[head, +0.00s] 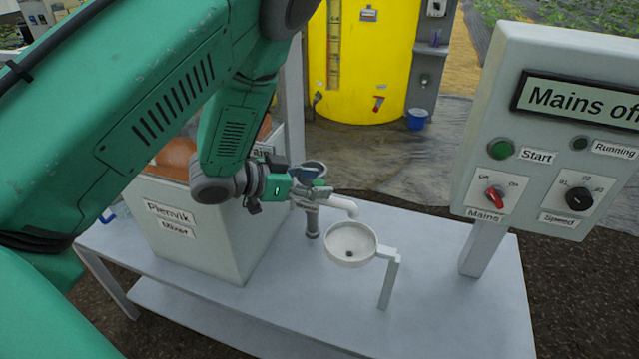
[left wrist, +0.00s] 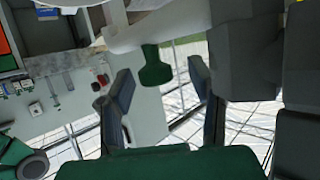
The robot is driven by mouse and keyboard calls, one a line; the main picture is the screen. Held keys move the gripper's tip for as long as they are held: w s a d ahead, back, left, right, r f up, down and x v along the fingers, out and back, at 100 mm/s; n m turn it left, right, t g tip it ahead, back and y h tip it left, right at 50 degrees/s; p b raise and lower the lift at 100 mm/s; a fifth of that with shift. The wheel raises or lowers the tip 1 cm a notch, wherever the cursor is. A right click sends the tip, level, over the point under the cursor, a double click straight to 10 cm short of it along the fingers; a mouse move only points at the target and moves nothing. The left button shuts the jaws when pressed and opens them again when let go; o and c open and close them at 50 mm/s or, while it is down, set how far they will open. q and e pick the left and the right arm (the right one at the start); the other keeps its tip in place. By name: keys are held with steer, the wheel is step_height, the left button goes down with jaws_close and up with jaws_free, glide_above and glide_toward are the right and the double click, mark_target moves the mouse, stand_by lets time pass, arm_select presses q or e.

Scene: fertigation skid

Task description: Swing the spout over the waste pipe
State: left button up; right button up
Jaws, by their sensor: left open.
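The white spout (head: 345,204) bends down at its right end, over the white round basin (head: 351,241) on the bench. A dark grey upright pipe (head: 312,224) stands left of the basin; its top is partly hidden, and I cannot tell if it is the waste pipe. A dark round opening (head: 314,167) shows just behind my gripper. My left gripper (head: 308,189) is at the spout's left part. In the left wrist view, its fingers stand apart on both sides of a green paddle-shaped handle (left wrist: 155,66), with gaps visible. My right gripper is not in view.
A control panel (head: 555,130) reading "Mains off" stands at the right. A grey mixer box (head: 200,235) stands left of the spout. A yellow tank (head: 362,65) and a blue bucket (head: 417,119) are behind. The bench (head: 450,310) is clear at the front right.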

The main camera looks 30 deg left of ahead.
arm_select(q)
steer(key=shift+w+f, duration=0.15)
steer(key=shift+w, duration=0.05)
steer(key=shift+d, duration=0.25)
steer(key=shift+w+d, duration=0.1)
steer(key=shift+d, duration=0.1)
jaws_close()
steer(key=shift+a, duration=0.15)
